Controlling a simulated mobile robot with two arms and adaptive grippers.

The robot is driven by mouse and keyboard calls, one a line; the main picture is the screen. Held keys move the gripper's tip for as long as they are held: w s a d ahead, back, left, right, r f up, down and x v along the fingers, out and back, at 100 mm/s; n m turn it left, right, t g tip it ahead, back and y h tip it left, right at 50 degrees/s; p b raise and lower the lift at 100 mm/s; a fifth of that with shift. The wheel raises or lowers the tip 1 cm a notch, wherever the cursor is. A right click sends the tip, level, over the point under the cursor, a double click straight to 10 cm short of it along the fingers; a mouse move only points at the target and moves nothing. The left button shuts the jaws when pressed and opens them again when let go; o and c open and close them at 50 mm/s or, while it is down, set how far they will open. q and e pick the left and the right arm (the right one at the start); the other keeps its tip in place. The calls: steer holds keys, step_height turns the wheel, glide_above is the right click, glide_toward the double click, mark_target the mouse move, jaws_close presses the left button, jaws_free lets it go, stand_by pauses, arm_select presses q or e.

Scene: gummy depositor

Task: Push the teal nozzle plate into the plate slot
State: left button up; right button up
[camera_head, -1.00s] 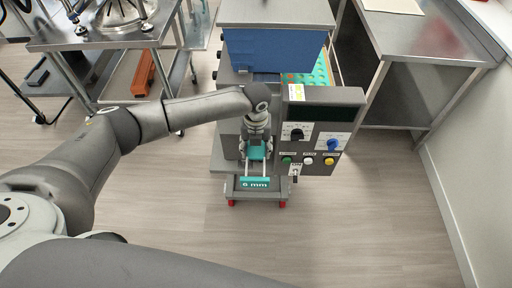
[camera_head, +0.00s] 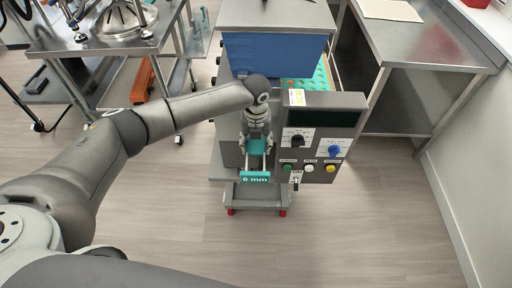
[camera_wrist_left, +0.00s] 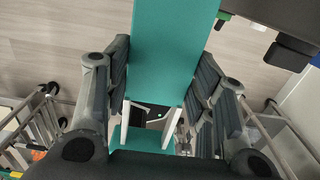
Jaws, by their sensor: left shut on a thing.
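The teal nozzle plate (camera_head: 258,146) is in front of the machine, with its "6 mm" front label facing me. My left gripper (camera_head: 257,140) is shut on the plate and points down over it, at the machine's front. In the left wrist view, the teal plate (camera_wrist_left: 170,50) runs between the two dark fingers, with a second teal part and pale bars below it. The plate slot is hidden behind my gripper and the machine body, so I cannot tell how deep the plate sits. My right gripper is not in view.
The grey control panel (camera_head: 322,115) with knobs and colored buttons stands close right of my gripper. The blue hopper (camera_head: 268,52) is above and behind. A steel table (camera_head: 425,50) is at right, a cart (camera_head: 100,40) at left. The floor in front is clear.

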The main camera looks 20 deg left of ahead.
arm_select(q)
steer(key=shift+w+a+b, duration=0.25)
steer(key=shift+w+b, duration=0.4)
steer(key=shift+w, duration=0.35)
steer(key=o, duration=1.5)
steer(key=shift+s, duration=0.1)
step_height(320, 180, up, 12)
steer(key=shift+s+r, duration=0.1)
